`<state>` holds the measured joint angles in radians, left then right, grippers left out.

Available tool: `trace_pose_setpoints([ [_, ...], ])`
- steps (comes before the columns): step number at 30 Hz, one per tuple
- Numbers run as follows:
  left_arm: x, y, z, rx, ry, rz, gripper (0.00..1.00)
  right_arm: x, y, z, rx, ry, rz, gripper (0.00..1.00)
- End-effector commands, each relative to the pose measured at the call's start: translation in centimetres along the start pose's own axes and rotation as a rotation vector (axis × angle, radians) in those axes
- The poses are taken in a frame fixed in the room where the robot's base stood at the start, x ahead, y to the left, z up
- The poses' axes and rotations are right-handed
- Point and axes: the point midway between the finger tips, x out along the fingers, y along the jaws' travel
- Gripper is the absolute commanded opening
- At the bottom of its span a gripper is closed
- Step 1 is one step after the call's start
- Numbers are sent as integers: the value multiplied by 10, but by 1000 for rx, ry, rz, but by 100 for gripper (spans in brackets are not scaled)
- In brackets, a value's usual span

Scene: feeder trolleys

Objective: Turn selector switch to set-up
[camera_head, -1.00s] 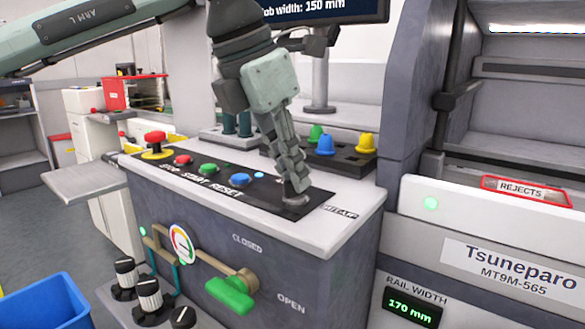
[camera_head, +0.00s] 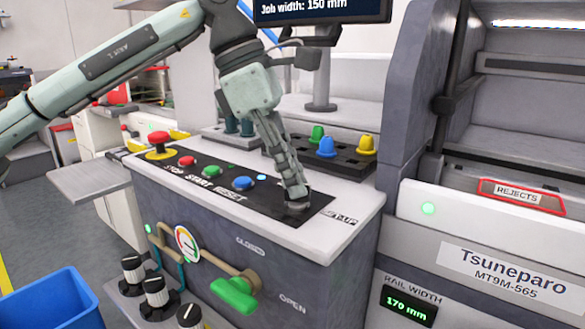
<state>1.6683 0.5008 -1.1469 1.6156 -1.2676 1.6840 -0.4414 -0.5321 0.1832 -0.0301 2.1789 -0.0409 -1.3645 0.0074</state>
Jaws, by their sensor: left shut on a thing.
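The selector switch (camera_head: 297,207) sits at the right end of the black control panel on top of the grey cabinet, left of the "SET-UP" label (camera_head: 339,216). My left gripper (camera_head: 296,196) comes down on it from above and is shut on it. The fingers hide most of the knob, so I cannot tell which way it points. Only its round grey base shows. My right gripper is not in view.
Red, green and blue buttons (camera_head: 243,182) and a red emergency stop (camera_head: 158,140) lie left of the switch. A rack with coloured cones (camera_head: 326,147) stands behind. A green-handled valve (camera_head: 236,294) sticks out in front. A blue bin (camera_head: 45,303) is at lower left.

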Motion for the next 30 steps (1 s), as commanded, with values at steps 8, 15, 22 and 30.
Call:
trace_pose_setpoints([
  [8,-1,1,1,34,-3,-10,0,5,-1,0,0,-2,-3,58],
  [15,-1,1,1,35,-3,-10,0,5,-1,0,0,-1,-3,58],
  [22,-1,0,1,34,-2,-10,29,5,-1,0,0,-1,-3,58],
  [30,0,0,0,32,-1,-12,31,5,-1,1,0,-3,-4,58],
])
